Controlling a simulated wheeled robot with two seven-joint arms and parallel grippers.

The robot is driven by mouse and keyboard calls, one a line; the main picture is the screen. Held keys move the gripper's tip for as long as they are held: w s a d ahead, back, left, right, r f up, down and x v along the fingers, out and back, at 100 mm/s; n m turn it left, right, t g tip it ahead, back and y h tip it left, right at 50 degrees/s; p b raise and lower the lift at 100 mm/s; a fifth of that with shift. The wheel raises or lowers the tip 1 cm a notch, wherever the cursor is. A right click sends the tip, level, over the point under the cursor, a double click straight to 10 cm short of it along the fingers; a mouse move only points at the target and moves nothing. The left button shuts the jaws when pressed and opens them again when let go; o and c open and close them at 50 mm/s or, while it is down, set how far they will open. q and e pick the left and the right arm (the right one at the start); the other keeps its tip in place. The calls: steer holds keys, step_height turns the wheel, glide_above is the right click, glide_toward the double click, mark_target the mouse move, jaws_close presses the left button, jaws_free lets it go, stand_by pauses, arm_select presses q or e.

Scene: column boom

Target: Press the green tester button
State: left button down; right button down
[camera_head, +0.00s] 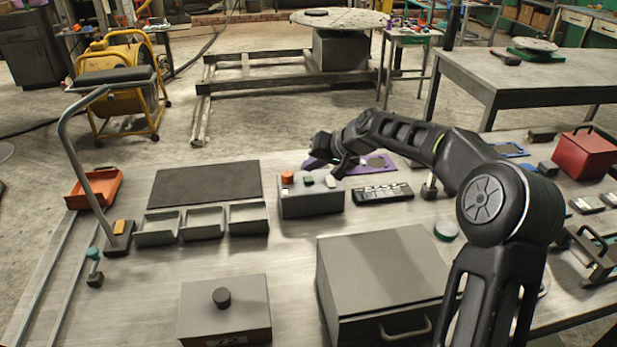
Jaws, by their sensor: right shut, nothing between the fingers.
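The tester is a grey box (311,205) on the workbench, near the middle of the head view. On its top are an orange knob (287,177), the small green button (308,181) in the middle and a pale part (330,182) at the right. My right gripper (338,173) is shut and empty. It is at the tester's right back side in the picture, right of the green button and apart from it. Its exact height above the box is hard to tell. The green button is visible. My left gripper is not in view.
A purple plate (375,164) and a dark keypad-like device (383,193) lie right of the tester. Three grey trays (203,223) and a dark mat (205,184) are to its left. A large grey box (385,270) stands in front. Bare bench lies between them.

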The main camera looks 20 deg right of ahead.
mark_target(311, 180)
steer(key=shift+r+p, duration=1.25)
steer(key=shift+r, duration=0.9)
